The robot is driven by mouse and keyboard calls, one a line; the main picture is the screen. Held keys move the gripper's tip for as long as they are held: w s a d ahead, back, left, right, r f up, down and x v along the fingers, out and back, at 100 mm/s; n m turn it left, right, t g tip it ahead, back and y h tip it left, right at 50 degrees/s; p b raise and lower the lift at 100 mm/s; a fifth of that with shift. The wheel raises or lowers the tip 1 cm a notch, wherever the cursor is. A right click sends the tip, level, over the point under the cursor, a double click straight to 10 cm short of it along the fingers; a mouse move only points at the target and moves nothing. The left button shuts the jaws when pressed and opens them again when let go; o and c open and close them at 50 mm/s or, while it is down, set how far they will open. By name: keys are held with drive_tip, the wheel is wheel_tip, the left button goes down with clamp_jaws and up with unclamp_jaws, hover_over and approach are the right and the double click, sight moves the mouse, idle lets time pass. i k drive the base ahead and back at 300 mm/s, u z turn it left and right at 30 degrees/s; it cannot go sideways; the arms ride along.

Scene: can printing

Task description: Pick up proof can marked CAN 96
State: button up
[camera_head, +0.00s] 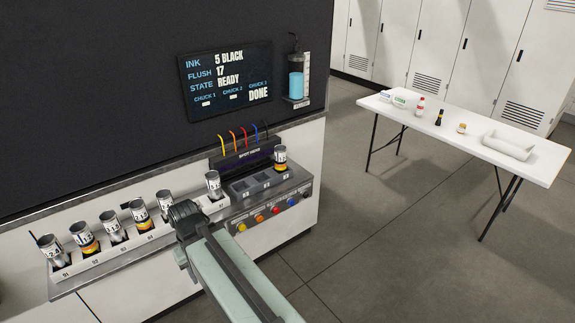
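A slanted white rack (103,262) runs along the front of the machine. Its legible labels include 91, 92, 94 and 97, and my arm covers the part just left of 97. Silver cans, some with orange bands, stand tilted in it, including one at the right end (213,183). Another can (280,158) with a dark and orange print stands in the rightmost chuck on the machine ledge. I cannot read CAN 96 on any can. My gripper (183,211) is over the rack between the right-end can and the others; its fingers are not clearly visible.
The machine's screen (225,80) reads 5 BLACK, flush 17, READY, with DONE under chuck 3. Colored buttons (275,209) line the ledge front. A white table (465,127) with bottles and a tray (509,146) stands at the right. Open floor lies between.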

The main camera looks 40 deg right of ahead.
sight(280, 151)
drive_tip(key=z, duration=1.1)
drive_tip(key=i, duration=0.95)
drive_tip(key=u, duration=0.05)
